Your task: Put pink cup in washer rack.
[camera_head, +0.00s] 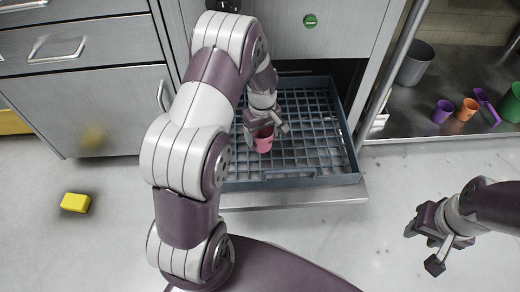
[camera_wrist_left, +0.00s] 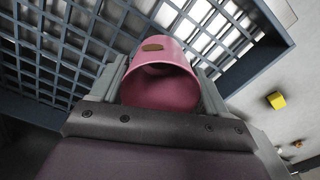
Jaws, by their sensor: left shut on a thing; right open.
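The pink cup (camera_head: 264,143) is in the grip of my left gripper (camera_head: 266,127), over the washer rack. In the left wrist view the pink cup (camera_wrist_left: 160,82) lies between the two fingers, its open mouth toward the camera. The washer rack (camera_head: 330,178) is a blue-grey grid tray on the pulled-out washer shelf; its grid also shows in the left wrist view (camera_wrist_left: 60,55). I cannot tell whether the cup touches the grid. My right gripper (camera_head: 436,252) is open and empty above the floor at the right.
A green button (camera_head: 310,20) is on the washer front. A lower shelf at the right holds a grey bin (camera_head: 414,64), purple cups (camera_head: 442,111), an orange cup (camera_head: 467,109) and a green container (camera_head: 511,103). A yellow block (camera_head: 75,202) lies on the floor at left. The rack's other cells look empty.

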